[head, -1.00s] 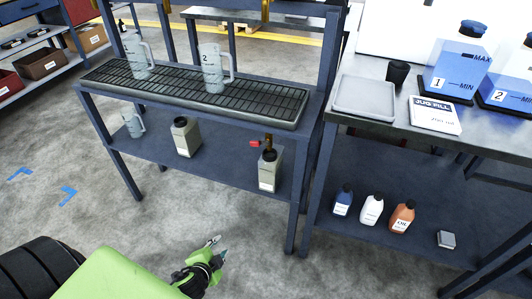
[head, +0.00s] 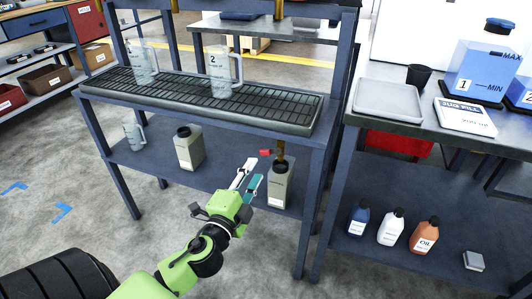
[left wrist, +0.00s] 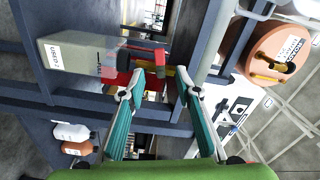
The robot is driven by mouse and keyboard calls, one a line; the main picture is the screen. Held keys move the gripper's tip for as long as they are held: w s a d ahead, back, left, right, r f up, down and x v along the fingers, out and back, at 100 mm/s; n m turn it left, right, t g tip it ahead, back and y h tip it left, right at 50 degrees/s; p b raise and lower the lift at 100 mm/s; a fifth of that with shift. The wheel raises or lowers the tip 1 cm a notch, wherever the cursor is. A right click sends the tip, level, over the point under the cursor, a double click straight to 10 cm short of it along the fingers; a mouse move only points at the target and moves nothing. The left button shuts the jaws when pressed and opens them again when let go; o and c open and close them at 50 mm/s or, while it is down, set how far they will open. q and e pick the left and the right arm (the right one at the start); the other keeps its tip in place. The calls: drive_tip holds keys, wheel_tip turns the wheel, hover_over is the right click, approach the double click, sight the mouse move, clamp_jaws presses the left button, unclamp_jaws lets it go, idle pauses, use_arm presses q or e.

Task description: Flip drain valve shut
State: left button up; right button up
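The drain valve's red handle (head: 265,153) sticks out to the left of a brass pipe (head: 281,149) under the black drip grid (head: 215,97). The pipe hangs over the mouth of a grey can (head: 281,186) on the lower shelf. My left gripper (head: 252,172) is open and empty, just below and left of the handle. In the left wrist view, which is turned sideways, its two fingers (left wrist: 160,76) are spread, with the red handle (left wrist: 148,56) and brass pipe (left wrist: 166,71) just beyond the tips. I see no contact. My right gripper is not in view.
A second grey can (head: 189,150) and a clear jug (head: 134,133) stand left on the shelf. Two jugs, one labelled 2 (head: 222,74), stand on the grid. The bench's front leg (head: 308,225) is right of my gripper. Bottles (head: 391,228) stand on the neighbouring shelf.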

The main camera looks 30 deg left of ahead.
sight(265, 154)
use_arm(q)
drive_tip(key=x, duration=1)
drive_tip(key=shift+d, duration=0.1)
clamp_jaws()
